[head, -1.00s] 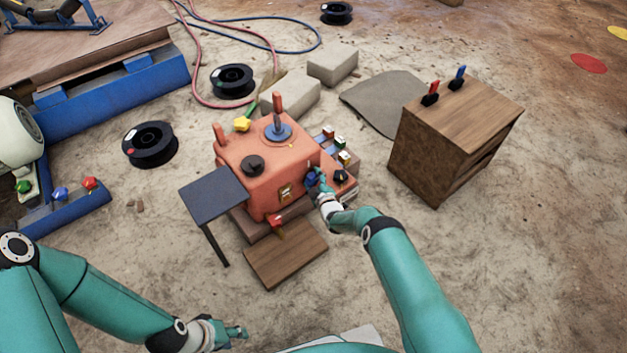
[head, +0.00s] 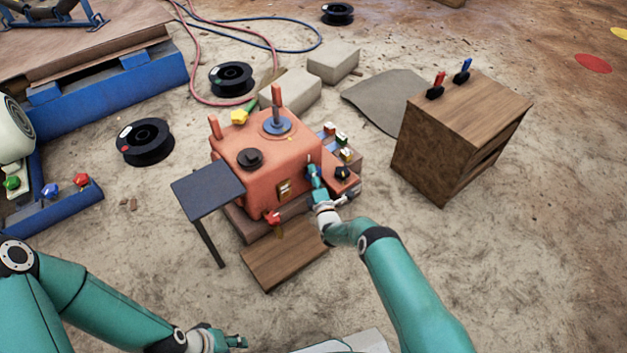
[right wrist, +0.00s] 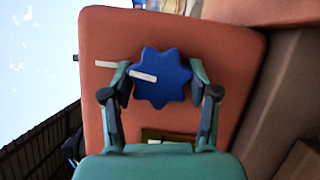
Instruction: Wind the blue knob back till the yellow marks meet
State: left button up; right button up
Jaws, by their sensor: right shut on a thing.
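The blue knob (right wrist: 165,75), lobed like a star, sits on the side of the orange-red crusher housing (right wrist: 100,110). A pale mark (right wrist: 143,76) crosses the knob, and another pale mark (right wrist: 103,65) is on the housing to its left. The two marks look nearly in line, with a gap partly covered by a fingertip. My right gripper (right wrist: 158,82) has its fingers against opposite sides of the knob. In the head view my right gripper (head: 314,174) largely hides the knob. My left gripper (head: 236,341) is low in the head view, away from the crusher; its jaws are unclear.
The crusher (head: 240,155) also carries an upright lever (head: 277,98), a black knob (head: 250,159) and a red knob (head: 271,217). A dark side table (head: 205,188) stands left, a wooden board (head: 284,258) lies in front, and a wooden cabinet (head: 470,115) stands right.

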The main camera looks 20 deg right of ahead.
jog(key=shift+s+a+f+n+b, duration=0.1)
jog(key=shift+a+f+n+b, duration=0.3)
jog(key=shift+n, duration=0.4)
jog(key=o, duration=1)
jog(key=shift+o, duration=0.7)
jog(key=shift+d+r, duration=0.2)
jog(key=shift+t, duration=0.3)
jog(key=shift+d, duration=0.1)
jog(key=s+f, duration=0.1)
jog(key=s, duration=1)
jog(key=shift+s+a+f, duration=0.25)
jog(key=shift+s, duration=0.15)
